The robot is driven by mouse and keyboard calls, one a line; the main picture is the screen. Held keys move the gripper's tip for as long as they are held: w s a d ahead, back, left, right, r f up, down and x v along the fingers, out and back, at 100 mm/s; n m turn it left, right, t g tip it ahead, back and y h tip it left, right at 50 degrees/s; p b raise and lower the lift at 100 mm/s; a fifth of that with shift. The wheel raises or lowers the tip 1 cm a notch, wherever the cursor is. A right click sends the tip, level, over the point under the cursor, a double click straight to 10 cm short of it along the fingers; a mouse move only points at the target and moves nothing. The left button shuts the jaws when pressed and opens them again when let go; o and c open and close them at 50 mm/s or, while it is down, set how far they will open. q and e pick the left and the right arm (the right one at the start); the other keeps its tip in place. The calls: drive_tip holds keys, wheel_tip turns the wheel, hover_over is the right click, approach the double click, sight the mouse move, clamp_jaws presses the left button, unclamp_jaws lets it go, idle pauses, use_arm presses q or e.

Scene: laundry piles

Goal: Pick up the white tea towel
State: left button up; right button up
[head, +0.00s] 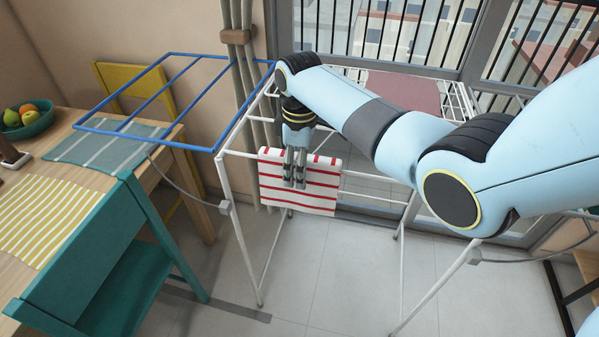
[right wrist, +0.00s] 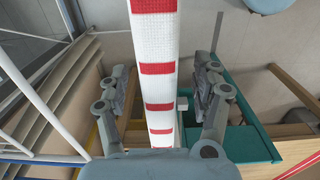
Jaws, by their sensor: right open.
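The white tea towel (head: 325,185) with red stripes hangs over the front rail of the white drying rack (head: 243,245). My right gripper (head: 294,184) points down at the towel's left half and covers part of it in the head view. In the right wrist view the towel (right wrist: 155,85) shows as a narrow white and red strip running between the two spread fingers of the right gripper (right wrist: 161,66). A gap shows on both sides of the strip. The gripper is open and holds nothing. My left gripper is not in view.
The rack's blue wing (head: 150,138) juts out to the left. A dull red cloth (head: 405,93) lies on the rack behind my right arm. A wooden table with a yellow striped cloth (head: 45,215) and a teal chair (head: 100,290) stand at left. Tiled floor lies below.

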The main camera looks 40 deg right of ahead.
drive_tip(key=shift+f, duration=0.9)
drive_tip(key=c, duration=1.3)
